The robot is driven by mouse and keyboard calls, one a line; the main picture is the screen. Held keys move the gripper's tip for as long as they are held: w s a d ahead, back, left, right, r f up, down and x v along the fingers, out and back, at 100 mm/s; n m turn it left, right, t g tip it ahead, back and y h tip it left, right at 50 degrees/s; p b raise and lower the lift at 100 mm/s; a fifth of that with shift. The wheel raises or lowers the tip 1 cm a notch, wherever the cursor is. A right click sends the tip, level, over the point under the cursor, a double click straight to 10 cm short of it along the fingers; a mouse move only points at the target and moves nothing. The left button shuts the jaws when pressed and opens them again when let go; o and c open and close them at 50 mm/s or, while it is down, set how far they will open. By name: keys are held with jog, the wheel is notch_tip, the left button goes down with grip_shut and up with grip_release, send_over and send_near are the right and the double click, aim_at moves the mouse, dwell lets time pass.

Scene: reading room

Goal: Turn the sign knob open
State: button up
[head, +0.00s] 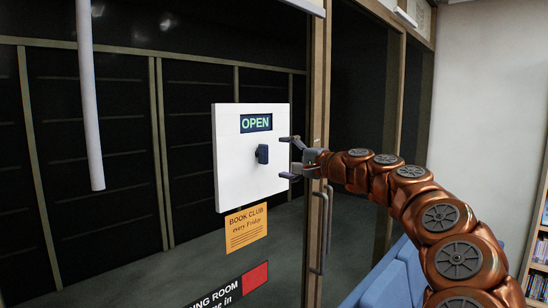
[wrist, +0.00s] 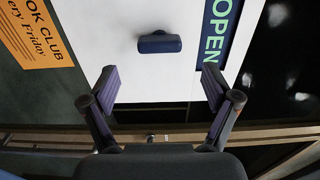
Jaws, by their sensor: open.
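The white sign box (head: 232,165) hangs on the glass, and its small window reads OPEN (head: 256,123) in green. The dark knob (head: 262,154) sticks out below the window, with its long side upright in the head view. My gripper (head: 288,157) is open and empty, just right of the knob and apart from it. In the wrist view the knob (wrist: 160,44) lies ahead of the open fingers (wrist: 159,85), roughly centred between them, with white panel (wrist: 150,80) showing in between. The OPEN window (wrist: 217,30) shows turned sideways at the right.
An orange Book Club notice (head: 246,228) is on the glass below the sign box, also in the wrist view (wrist: 30,40). A door handle (head: 322,230) and wooden frame stand behind my arm. A blue seat (head: 395,275) and bookshelf (head: 540,240) are at the right.

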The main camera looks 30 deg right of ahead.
jog(key=shift+v, duration=2.2)
